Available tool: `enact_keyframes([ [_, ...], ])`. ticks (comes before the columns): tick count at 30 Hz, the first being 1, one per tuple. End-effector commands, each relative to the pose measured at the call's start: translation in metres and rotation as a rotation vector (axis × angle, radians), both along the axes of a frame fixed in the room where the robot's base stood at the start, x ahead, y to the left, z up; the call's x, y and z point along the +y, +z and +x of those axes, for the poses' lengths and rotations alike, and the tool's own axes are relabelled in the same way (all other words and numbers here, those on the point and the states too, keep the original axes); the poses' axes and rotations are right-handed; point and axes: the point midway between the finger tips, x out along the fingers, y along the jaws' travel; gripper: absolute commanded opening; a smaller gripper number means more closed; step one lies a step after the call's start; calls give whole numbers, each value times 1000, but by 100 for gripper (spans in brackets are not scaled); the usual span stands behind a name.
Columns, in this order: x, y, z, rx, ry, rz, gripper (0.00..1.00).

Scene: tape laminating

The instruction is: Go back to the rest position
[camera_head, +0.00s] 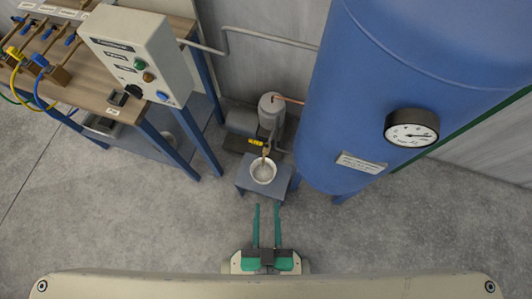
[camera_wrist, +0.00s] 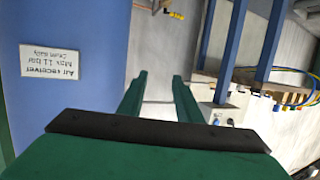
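My gripper (camera_head: 267,208) shows at the bottom middle of the head view, with two green fingers held apart and nothing between them. In the wrist view its fingers (camera_wrist: 159,80) also stand apart with an empty gap. In the head view the gripper is just in front of a small blue-grey stand (camera_head: 246,180), which carries a white bowl (camera_head: 263,172) under a brass outlet. The gripper appears clear of the bowl and the stand.
A large blue tank (camera_head: 370,100) with a gauge (camera_head: 411,129) stands at right. A workbench (camera_head: 82,88) with a control box (camera_head: 140,50) and coloured hoses is at left. A pump (camera_head: 271,108) is behind the stand. Grey floor (camera_head: 130,230) is clear in front.

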Motion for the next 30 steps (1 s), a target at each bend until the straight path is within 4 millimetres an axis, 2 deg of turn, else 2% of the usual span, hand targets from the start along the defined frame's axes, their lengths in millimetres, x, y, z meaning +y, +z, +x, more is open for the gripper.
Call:
enact_keyframes([
  [1,1,13,-2,-5,-3,-2,32],
  [3,2,25,-3,-10,-5,-4,32],
  [6,3,32,-3,-14,-6,-7,32],
  [30,3,32,-3,-15,-5,-6,32],
])
